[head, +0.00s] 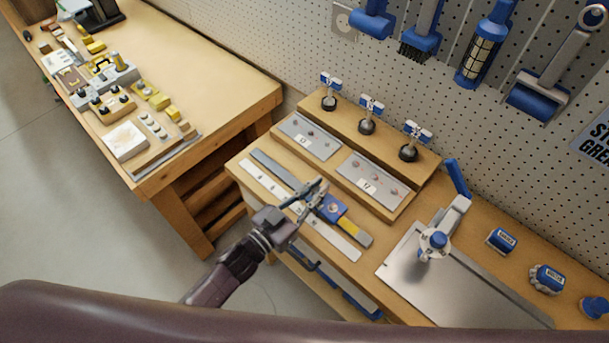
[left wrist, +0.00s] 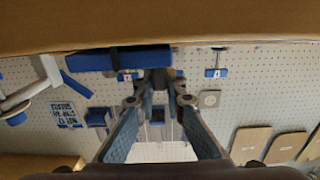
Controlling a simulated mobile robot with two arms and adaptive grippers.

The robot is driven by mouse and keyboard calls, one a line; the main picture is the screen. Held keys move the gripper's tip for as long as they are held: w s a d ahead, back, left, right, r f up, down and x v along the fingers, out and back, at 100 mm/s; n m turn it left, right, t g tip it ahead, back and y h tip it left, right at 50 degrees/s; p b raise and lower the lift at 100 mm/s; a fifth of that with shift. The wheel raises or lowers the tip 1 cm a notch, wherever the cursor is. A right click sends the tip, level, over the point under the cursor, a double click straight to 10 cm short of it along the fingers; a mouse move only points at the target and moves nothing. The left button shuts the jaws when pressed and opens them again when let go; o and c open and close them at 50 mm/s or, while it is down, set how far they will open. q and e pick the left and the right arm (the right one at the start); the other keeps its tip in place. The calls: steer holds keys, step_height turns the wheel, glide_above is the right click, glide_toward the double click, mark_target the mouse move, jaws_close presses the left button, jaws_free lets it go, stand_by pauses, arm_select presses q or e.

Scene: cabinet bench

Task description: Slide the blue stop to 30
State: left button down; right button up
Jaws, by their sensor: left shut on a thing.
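The blue stop (head: 333,209) sits on a long grey rail (head: 272,166) on the middle bench, right of the rail's middle, with a yellow section beside it toward the right end. A pale scale strip (head: 342,246) runs along the rail's front side; its numbers are too small to read. My left gripper (head: 318,192) reaches in from the front and is shut at the left side of the blue stop. In the left wrist view the fingers (left wrist: 157,82) converge by a blue block (left wrist: 112,58), and their contact is partly hidden. My right gripper is not in view.
Behind the rail is a raised wooden step with grey plates (head: 310,137) and several blue-topped knobs (head: 367,125). A metal plate (head: 440,290) with a blue-handled lever stands at right. Blue tools hang on the pegboard (head: 290,50). Another bench (head: 220,80) stands at left.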

arm_select(q)
steer(key=shift+s+d, duration=0.15)
steer(key=shift+d, duration=0.05)
steer(key=c, duration=2)
jaws_free()
steer(key=shift+o, duration=0.2)
steer(key=shift+s+a, duration=0.1)
steer(key=shift+a, duration=0.05)
steer(key=v, duration=1.1)
steer(key=shift+s+a, duration=0.25)
steer(key=shift+s, duration=0.1)
steer(key=shift+w, duration=0.15)
